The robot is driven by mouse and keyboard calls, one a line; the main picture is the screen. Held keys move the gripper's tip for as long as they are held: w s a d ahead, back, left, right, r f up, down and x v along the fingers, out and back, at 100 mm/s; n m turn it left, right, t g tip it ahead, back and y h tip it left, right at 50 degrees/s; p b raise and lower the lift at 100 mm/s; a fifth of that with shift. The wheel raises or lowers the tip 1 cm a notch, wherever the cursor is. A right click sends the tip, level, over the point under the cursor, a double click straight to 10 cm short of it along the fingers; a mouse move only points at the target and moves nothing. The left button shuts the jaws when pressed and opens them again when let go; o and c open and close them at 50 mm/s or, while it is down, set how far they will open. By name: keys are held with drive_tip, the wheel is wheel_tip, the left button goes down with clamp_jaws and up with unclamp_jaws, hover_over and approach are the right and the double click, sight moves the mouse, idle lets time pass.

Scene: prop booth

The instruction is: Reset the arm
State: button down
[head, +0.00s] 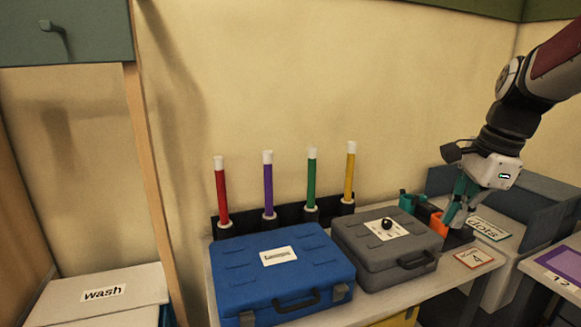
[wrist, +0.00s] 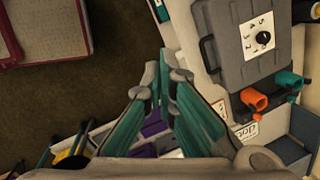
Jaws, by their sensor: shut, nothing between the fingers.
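My gripper (head: 452,215) is at the right in the head view, pointing down beside the orange part by the grey case. In the wrist view its teal fingers (wrist: 164,75) come together at the tips with nothing between them. The gripper is shut and empty. My arm reaches down to it from the upper right. Whether the fingertips touch anything below cannot be told in the head view; in the wrist view they stand clear over the floor and table edge.
A blue case (head: 315,255) and a grey case (head: 370,258) with a black knob stand on the table. Orange (wrist: 255,99) and teal (wrist: 289,80) holders sit beside the grey case. Several coloured tubes stand behind. A blue-grey bin is at the right.

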drive_tip(key=s+a+n+t+p, duration=0.1)
drive_tip(key=s+a+n, duration=0.4)
drive_tip(key=s+n, duration=0.4)
drive_tip(key=s+a+n+t+h+p, duration=0.1)
drive_tip(key=s+a+n, duration=0.5)
drive_tip(key=s, duration=0.9)
drive_tip(key=n, duration=0.3)
drive_tip(key=shift+s+f+n+h, duration=0.25)
drive_tip(key=shift+f+n+h, duration=0.05)
drive_tip(key=shift+f, duration=0.1)
drive_tip(key=shift+a, duration=0.1)
